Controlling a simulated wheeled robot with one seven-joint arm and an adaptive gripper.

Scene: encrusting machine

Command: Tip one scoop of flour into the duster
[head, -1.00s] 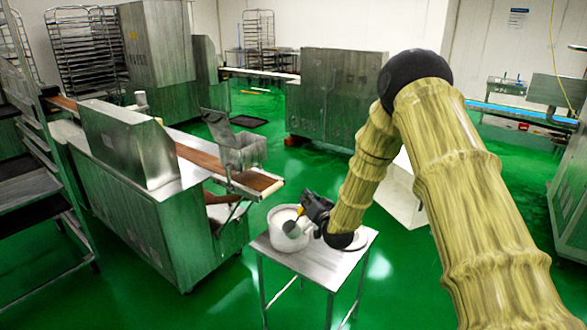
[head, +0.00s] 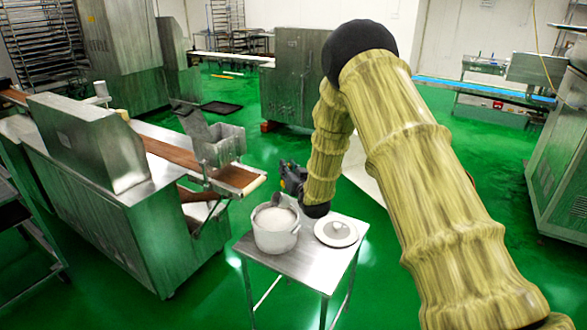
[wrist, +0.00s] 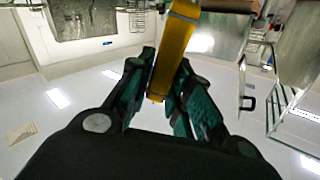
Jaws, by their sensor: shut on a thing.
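A white pot (head: 275,238) of flour (head: 273,222) stands on a small metal table. My gripper (head: 293,180) is above and behind the pot's rim in the head view, partly hidden by my arm. It is shut on the yellow handle (wrist: 174,48) of the scoop, which shows between the fingers in the wrist view. The scoop's grey bowl (head: 277,200) appears over the pot's far rim; its contents cannot be made out. The duster seems to be the grey metal hopper (head: 222,146) above the machine's belt, left of and beyond the pot.
The conveyor's end (head: 240,178) juts out between the hopper and the pot. Green floor (head: 265,150) is open behind my gripper.

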